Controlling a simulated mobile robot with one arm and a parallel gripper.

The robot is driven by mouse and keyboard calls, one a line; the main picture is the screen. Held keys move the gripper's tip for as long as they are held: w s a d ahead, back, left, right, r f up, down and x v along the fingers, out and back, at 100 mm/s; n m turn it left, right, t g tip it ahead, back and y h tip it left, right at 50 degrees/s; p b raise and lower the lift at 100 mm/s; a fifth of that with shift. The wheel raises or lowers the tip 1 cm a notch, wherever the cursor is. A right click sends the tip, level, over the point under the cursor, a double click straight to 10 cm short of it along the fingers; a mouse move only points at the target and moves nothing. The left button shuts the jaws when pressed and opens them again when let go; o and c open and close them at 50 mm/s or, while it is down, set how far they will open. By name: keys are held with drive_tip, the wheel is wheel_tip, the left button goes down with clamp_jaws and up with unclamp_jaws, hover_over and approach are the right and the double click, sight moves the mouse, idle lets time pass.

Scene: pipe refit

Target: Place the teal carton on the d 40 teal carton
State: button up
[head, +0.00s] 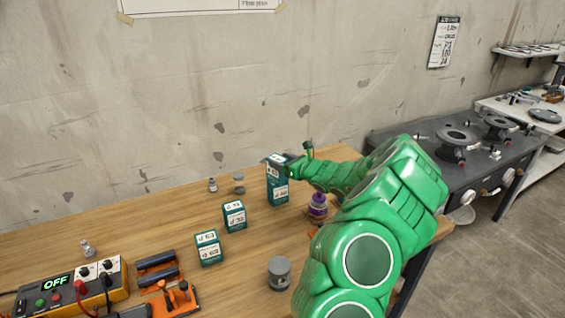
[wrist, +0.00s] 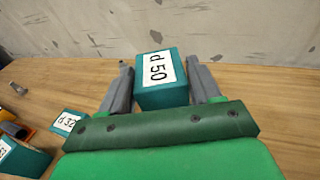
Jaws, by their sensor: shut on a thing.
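My gripper (head: 284,160) is shut on a teal carton (head: 273,171) with a white label, high at the table's back. In the wrist view this carton (wrist: 160,95) sits between the two grey fingers and its top label reads "d 50". Directly below it in the head view is another teal carton (head: 281,194), in line with the held one. I see no clear gap between them, but cannot tell whether they touch. The lower carton's size label is too small to read, and the wrist view hides it.
Two more teal cartons stand nearer, one (head: 234,217) behind the other (head: 208,249); a label in the wrist view reads "d 32" (wrist: 68,121). A grey cylinder (head: 279,272) is in front.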

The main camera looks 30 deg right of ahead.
drive_tip(key=shift+f, duration=0.1)
drive_tip(key=o, duration=1.3)
drive_tip(key=shift+c, duration=0.2)
drive_tip(key=shift+s+d, duration=0.15)
drive_tip(key=shift+s, duration=0.1)
drive_tip(key=v, duration=1.1)
drive_tip(key=shift+s, duration=0.2)
